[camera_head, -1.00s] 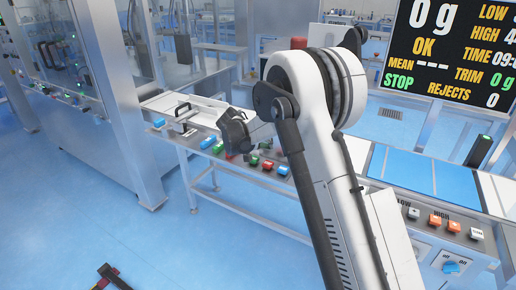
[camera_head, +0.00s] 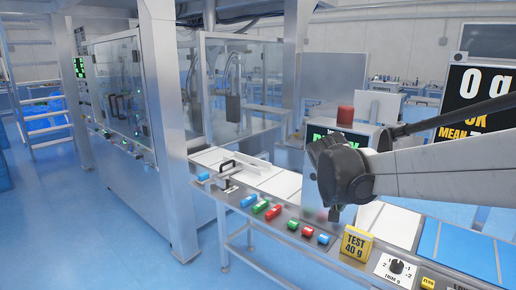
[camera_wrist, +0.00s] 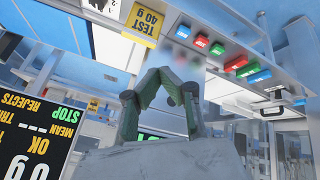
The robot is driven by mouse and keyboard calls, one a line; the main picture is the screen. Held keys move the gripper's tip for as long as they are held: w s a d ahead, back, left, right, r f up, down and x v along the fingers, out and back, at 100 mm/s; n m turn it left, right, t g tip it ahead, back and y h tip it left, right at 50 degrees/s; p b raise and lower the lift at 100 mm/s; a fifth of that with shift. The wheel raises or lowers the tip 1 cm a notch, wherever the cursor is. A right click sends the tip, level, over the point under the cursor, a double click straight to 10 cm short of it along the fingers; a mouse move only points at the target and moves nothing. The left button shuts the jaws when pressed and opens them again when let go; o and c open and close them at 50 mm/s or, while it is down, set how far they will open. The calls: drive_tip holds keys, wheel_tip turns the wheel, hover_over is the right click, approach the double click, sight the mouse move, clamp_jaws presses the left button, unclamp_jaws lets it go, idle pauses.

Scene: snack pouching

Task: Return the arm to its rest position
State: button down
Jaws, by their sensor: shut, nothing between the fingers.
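My arm reaches in from the right edge in the head view, its pale forearm roughly level. My dark gripper (camera_head: 336,178) hangs at its end above the conveyor bench (camera_head: 280,222), in front of a small screen whose text it partly covers. In the wrist view my gripper's fingers (camera_wrist: 163,74) bend inward and meet at the tips, shut with nothing between them. That view is upside down.
Red, green and blue buttons (camera_head: 274,212) and a yellow "TEST 40 g" block (camera_head: 356,244) line the bench front. A red beacon (camera_head: 345,113) stands behind my gripper. The display (camera_head: 484,100) is partly behind my arm. Open blue floor (camera_head: 120,230) lies at left.

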drive_tip(key=s+a+f+t+y, duration=0.1)
drive_tip(key=s+y, duration=0.1)
drive_tip(key=s, duration=1.1)
drive_tip(key=s+a+f+n+y, duration=0.1)
drive_tip(key=s, duration=1.3)
drive_tip(key=shift+s+f+t+y, duration=0.3)
drive_tip(key=shift+t+y, duration=0.1)
idle(0.3)
